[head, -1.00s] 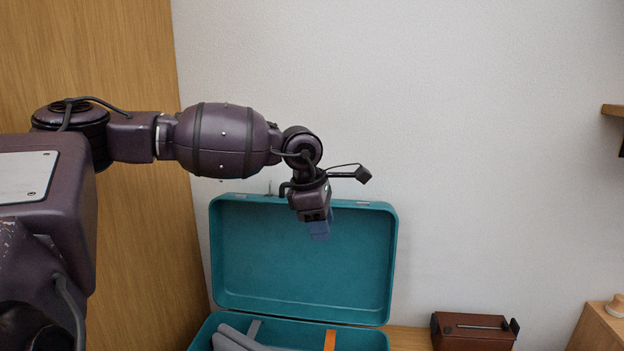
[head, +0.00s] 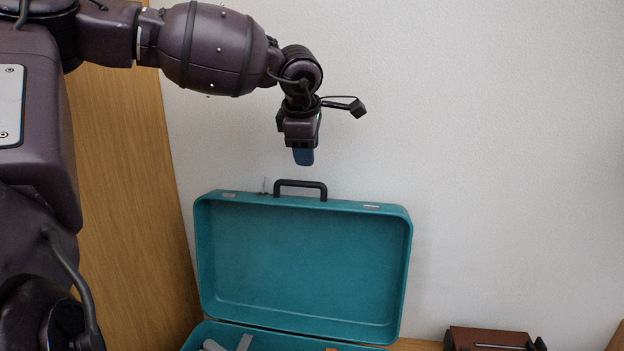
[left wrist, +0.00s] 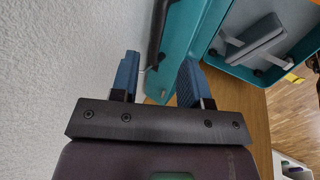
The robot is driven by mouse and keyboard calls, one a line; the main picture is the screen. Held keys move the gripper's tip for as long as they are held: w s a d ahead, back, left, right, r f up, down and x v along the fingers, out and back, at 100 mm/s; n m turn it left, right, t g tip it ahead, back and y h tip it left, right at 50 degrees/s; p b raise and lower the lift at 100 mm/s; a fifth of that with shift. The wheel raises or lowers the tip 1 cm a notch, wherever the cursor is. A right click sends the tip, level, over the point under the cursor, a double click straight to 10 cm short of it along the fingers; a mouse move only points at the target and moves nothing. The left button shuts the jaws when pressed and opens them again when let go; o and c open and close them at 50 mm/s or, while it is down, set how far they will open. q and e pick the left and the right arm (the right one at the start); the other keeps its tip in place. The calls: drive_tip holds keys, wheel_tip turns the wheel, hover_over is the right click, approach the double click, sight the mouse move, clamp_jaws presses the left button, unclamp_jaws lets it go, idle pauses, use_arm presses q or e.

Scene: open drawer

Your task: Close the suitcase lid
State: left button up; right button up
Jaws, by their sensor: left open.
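The teal suitcase stands open, its lid (head: 300,265) upright and leaning near the wall. A dark handle (head: 301,186) sits on the lid's top edge. Only a strip of the suitcase base (head: 290,342) shows at the bottom, with grey items in it. My left gripper (head: 303,157) is above the handle, apart from it, pointing down. In the left wrist view its blue fingers (left wrist: 158,80) are spread with nothing between them. The handle (left wrist: 158,30) and the lid's teal edge (left wrist: 178,45) lie beyond the fingers there. My right gripper is not in view.
A brown box (head: 490,338) stands right of the suitcase. A white wall (head: 500,150) is close behind the lid, and a wooden panel (head: 125,200) stands at the left. Space above the lid to the right is free.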

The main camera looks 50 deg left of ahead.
sight(310, 182)
use_arm(q)
drive_tip(key=b+x, duration=0.2)
drive_tip(key=x, duration=0.6)
drive_tip(key=shift+w+a+f, duration=0.15)
drive_tip(key=shift+f, duration=0.15)
clamp_jaws()
